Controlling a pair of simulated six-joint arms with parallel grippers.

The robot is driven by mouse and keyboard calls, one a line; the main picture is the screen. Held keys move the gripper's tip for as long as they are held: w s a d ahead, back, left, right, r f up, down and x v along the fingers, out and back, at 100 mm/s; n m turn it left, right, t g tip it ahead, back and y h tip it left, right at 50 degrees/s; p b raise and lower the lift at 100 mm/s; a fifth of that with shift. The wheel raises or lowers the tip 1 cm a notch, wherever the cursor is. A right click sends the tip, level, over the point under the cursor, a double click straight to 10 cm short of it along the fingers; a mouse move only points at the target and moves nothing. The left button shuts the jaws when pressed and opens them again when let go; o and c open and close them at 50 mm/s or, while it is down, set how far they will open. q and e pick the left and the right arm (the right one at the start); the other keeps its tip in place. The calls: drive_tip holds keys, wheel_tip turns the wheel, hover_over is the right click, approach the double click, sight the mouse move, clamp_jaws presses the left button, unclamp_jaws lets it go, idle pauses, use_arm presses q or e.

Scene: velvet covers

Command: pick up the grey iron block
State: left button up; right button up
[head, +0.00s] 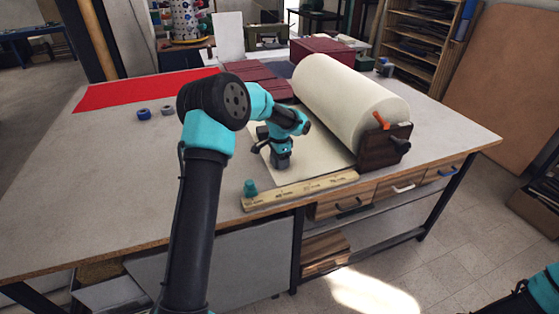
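My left gripper (281,161) points down over the cream sheet (310,155) on the worktable, just left of the large cream roll (350,97). Its fingertips are small and dark, and I cannot tell whether they are open or shut, or whether anything is between them. I cannot make out the grey iron block for certain; the gripper and arm cover part of the sheet. My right gripper is not in view; only a bit of its arm shows at the bottom right corner.
A wooden ruler (298,191) lies along the table's front edge, with a small teal object (250,188) at its left end. Red cloth (130,91), two small tape rolls (145,113) and dark red boxes (318,47) lie farther back. The table's left side is mostly clear.

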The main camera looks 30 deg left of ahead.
use_arm(q)
drive_tip(key=c, duration=1)
drive_tip(key=shift+r, duration=0.2)
drive_tip(key=shift+r, duration=1.75)
drive_tip(key=s+d, duration=0.2)
drive_tip(key=s, duration=0.2)
drive_tip(key=s+d, duration=0.3)
drive_tip(key=s, duration=0.2)
drive_tip(key=s+d+r, duration=0.1)
drive_tip(key=s+d, duration=0.2)
drive_tip(key=s, duration=0.1)
drive_tip(key=shift+s+d+r, duration=0.1)
drive_tip(key=shift+s+d, duration=0.1)
drive_tip(key=shift+s, duration=0.15)
